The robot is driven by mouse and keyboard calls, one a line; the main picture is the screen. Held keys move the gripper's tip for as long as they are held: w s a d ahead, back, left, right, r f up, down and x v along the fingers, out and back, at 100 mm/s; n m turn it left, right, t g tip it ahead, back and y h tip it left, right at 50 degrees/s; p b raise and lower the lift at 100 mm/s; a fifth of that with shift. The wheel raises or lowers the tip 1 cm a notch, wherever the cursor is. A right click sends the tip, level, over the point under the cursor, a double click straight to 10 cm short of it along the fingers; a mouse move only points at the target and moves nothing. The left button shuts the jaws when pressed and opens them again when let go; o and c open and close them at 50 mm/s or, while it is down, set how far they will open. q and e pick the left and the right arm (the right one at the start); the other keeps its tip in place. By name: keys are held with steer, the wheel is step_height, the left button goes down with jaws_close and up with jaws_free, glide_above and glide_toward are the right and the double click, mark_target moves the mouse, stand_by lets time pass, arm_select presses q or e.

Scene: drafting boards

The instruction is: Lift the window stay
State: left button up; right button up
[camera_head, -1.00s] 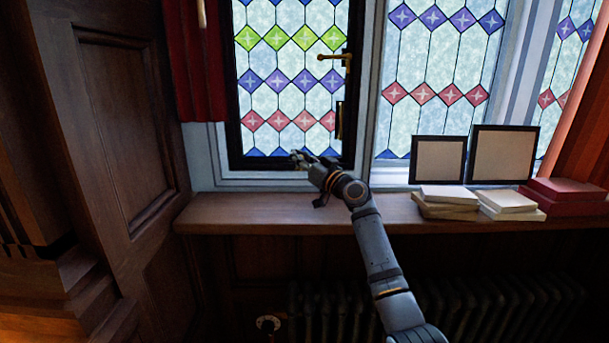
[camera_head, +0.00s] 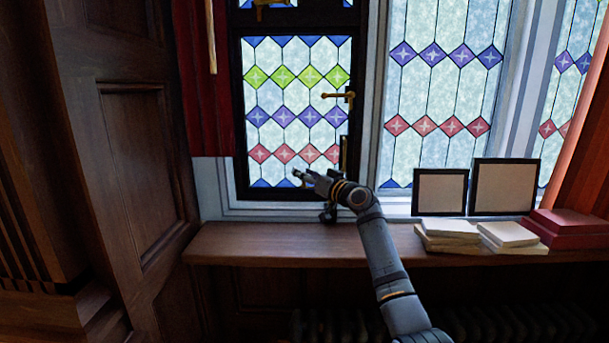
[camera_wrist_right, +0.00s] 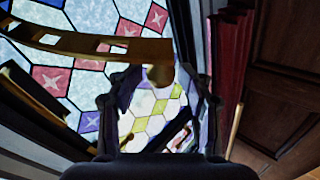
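The window stay (camera_wrist_right: 85,42) is a brass bar with slots, running from the upper left to the middle of the right wrist view. Its end lies across the gap between the fingers of my right gripper (camera_wrist_right: 158,100). The fingers stand apart; I cannot tell whether they touch the bar. In the head view an upright brass piece (camera_head: 343,155) on the window frame's lower right looks like the stay. My right gripper (camera_head: 305,177) is left of and below it, before the window's lower edge. My left gripper is not in view.
A brass window handle (camera_head: 340,96) sits above the stay. A red curtain (camera_head: 205,100) hangs at the left. The wooden sill (camera_head: 280,242) is clear below my arm. Two framed panels (camera_head: 440,192) and stacked books (camera_head: 510,234) stand at the right.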

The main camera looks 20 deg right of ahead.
steer(key=shift+w+a+f, duration=0.15)
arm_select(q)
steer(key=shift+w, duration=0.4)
arm_select(e)
steer(key=r+v, duration=0.1)
steer(key=v, duration=1.1)
steer(key=shift+f, duration=0.45)
